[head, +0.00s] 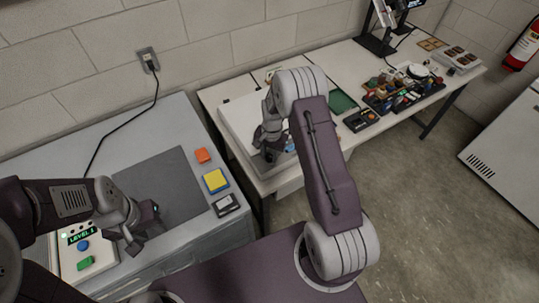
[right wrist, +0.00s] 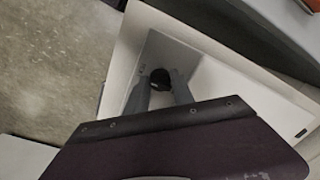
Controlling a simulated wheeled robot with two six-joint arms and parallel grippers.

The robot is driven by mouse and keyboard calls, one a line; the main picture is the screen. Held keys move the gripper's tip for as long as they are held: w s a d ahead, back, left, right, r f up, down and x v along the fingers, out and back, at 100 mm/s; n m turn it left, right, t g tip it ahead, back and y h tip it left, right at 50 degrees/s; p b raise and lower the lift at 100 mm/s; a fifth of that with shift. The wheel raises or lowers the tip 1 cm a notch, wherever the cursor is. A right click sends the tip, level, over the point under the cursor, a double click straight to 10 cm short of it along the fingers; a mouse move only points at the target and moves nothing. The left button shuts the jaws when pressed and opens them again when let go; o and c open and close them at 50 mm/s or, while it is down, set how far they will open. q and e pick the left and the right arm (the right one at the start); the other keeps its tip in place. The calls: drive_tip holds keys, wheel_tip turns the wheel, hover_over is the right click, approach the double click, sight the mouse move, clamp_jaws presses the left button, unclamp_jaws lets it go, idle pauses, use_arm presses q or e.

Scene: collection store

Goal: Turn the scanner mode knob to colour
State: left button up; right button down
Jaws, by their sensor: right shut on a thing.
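The scanner (head: 235,118) is a flat, pale box on the white table, partly hidden behind my right arm. In the right wrist view its light grey panel (right wrist: 150,52) carries a round black knob (right wrist: 160,75) with small, unreadable marks beside it. My right gripper (right wrist: 160,84) is shut on the knob, one finger on each side. In the head view the right gripper (head: 272,148) is at the scanner's near edge, and the knob is hidden there. My left gripper (head: 142,236) is over the grey bench at the left, away from the scanner; its finger opening is unclear.
A panel with a "LEVEL 1" display (head: 80,236) and coloured buttons lies by my left gripper. Trays of small items (head: 403,92) stand farther right on the table.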

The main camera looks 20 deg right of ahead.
drive_tip(key=n, duration=0.8)
drive_tip(key=shift+b, duration=0.35)
drive_tip(key=n, duration=0.5)
drive_tip(key=shift+d+g, duration=0.1)
drive_tip(key=shift+g, duration=0.2)
drive_tip(key=n, duration=0.4)
drive_tip(key=shift+w+n, duration=0.1)
drive_tip(key=shift+n, duration=0.2)
drive_tip(key=n, duration=0.4)
drive_tip(key=shift+w+r+n, duration=0.1)
drive_tip(key=shift+n, duration=0.2)
drive_tip(key=n, duration=0.8)
drive_tip(key=shift+w+r+n+h, duration=0.1)
drive_tip(key=shift+n+h, duration=0.2)
drive_tip(key=shift+n, duration=0.1)
drive_tip(key=shift+w+n+p, duration=0.1)
drive_tip(key=shift+n+p, duration=0.4)
drive_tip(key=shift+n, duration=1.8)
